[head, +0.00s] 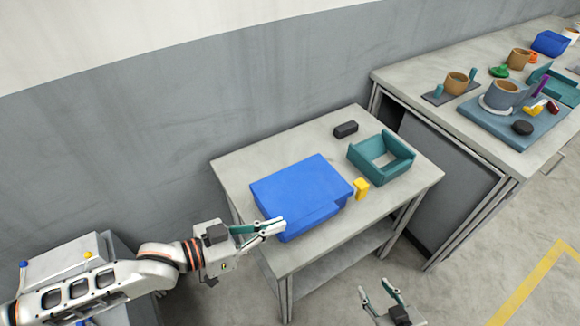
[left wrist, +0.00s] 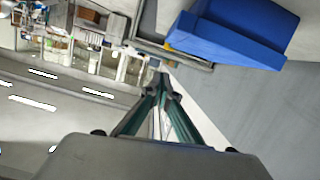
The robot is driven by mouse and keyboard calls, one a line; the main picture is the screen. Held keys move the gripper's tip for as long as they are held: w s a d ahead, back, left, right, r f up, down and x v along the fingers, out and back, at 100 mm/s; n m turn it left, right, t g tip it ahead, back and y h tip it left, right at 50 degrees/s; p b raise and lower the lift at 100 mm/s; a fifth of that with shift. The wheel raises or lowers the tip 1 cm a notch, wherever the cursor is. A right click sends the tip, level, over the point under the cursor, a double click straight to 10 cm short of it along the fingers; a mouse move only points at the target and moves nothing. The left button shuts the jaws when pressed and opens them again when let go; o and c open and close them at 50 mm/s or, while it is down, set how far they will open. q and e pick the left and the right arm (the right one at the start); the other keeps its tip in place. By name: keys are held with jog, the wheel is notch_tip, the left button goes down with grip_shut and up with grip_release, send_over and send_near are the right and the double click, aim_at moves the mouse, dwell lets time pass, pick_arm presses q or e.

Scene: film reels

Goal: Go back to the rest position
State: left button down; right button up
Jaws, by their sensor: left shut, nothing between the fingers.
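My left gripper (head: 277,225) is shut and empty. In the head view its fingertips overlap the near left edge of the blue box (head: 300,188) on the small table; whether they touch it I cannot tell. In the left wrist view the fingers (left wrist: 160,88) meet at their tips with nothing between them, and the blue box (left wrist: 235,30) lies beyond them to the upper right. My right gripper (head: 380,292) is at the bottom of the head view, its two fingers spread apart and empty, over the floor in front of the table.
The small table (head: 235,172) also holds a teal open frame (head: 383,155), a black block (head: 346,129) and a yellow block (head: 361,188). A longer workbench (head: 440,120) with cups and small parts stands at the right. Floor (head: 470,270) is free in front, with a yellow line.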

pick_arm(q)
jog(key=s+a+f+n+t+y, duration=0.1)
jog(key=s+a+f+n+y, duration=0.2)
jog(key=a+f+y, duration=0.2)
jog(key=s+a+f+n+t+y, duration=0.1)
jog(key=s+a+f+n+y, duration=0.2)
jog(key=a+f, duration=0.8)
notch_tip(320, 180, down, 4)
jog(key=s+y, duration=0.1)
jog(key=y, duration=0.1)
jog(key=shift+s+y, duration=0.25)
jog(key=shift+y, duration=0.05)
